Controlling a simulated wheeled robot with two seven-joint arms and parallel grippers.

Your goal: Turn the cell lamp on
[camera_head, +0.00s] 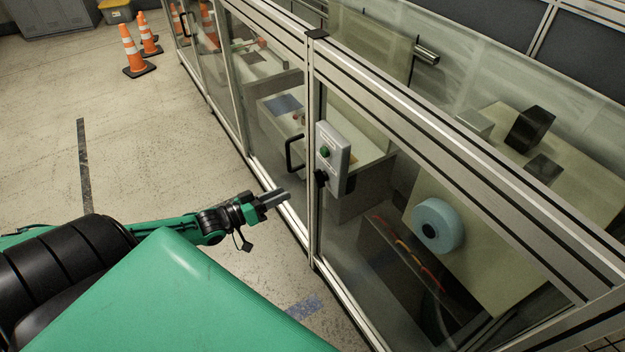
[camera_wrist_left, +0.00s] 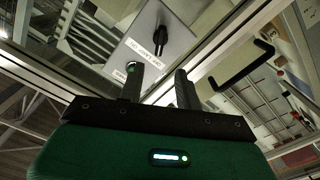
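A light grey control box (camera_head: 333,158) is mounted on the aluminium post of the glazed cell. It carries a green round button (camera_head: 325,152) and, below that, a black knob (camera_head: 321,177). My right gripper is out of view. I cannot identify the lamp itself.
A black door handle (camera_head: 293,153) sits just left of the box. The cell's frame and glass panels run along the right. Inside is a pale blue round part (camera_head: 438,225). Traffic cones (camera_head: 134,52) stand far left.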

